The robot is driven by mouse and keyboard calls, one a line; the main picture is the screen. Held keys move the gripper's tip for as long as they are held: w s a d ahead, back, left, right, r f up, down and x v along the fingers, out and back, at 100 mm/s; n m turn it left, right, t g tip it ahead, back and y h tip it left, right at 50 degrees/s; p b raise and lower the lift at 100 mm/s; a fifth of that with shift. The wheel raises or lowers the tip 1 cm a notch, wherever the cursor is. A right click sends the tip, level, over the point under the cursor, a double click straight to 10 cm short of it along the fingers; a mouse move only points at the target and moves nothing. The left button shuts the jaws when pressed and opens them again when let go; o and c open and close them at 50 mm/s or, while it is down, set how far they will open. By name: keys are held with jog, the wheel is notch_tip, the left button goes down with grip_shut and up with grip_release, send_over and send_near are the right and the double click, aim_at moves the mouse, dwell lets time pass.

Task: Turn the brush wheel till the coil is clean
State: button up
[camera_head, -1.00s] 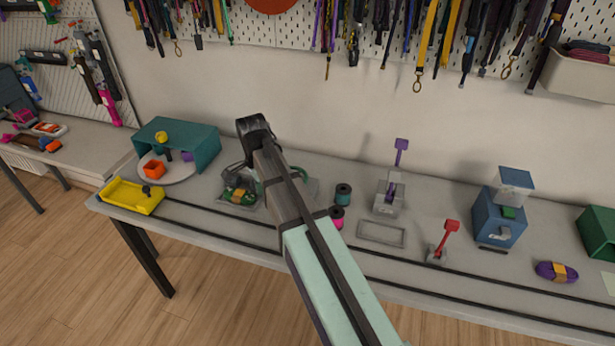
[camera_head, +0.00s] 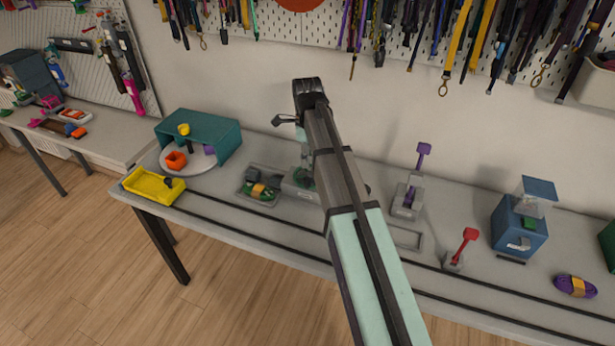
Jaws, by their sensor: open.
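A green coil with a yellow-orange band (camera_head: 262,191) lies in a small grey tray (camera_head: 244,195) on the bench. A grey device with a green round part (camera_head: 303,178) stands just right of the tray, partly hidden behind my arm; I cannot tell for sure whether this is the brush wheel. My gripper (camera_head: 282,121) is open and empty, raised in front of the wall, above and apart from the coil and the device. Only one finger shows clearly. How clean the coil is cannot be made out.
A teal shelter over a round plate (camera_head: 190,162) and a yellow tray (camera_head: 150,187) stand at the left. Right of my arm are a purple-lever device (camera_head: 409,200), a red lever (camera_head: 467,245), a blue box machine (camera_head: 518,225) and a purple cord bundle (camera_head: 576,286). Dark rails run along the bench front.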

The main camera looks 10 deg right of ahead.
aim_at(307, 178)
notch_tip(307, 178, down, 10)
jog(key=shift+f+p, duration=0.1)
jog(key=shift+p, duration=1.1)
grip_shut()
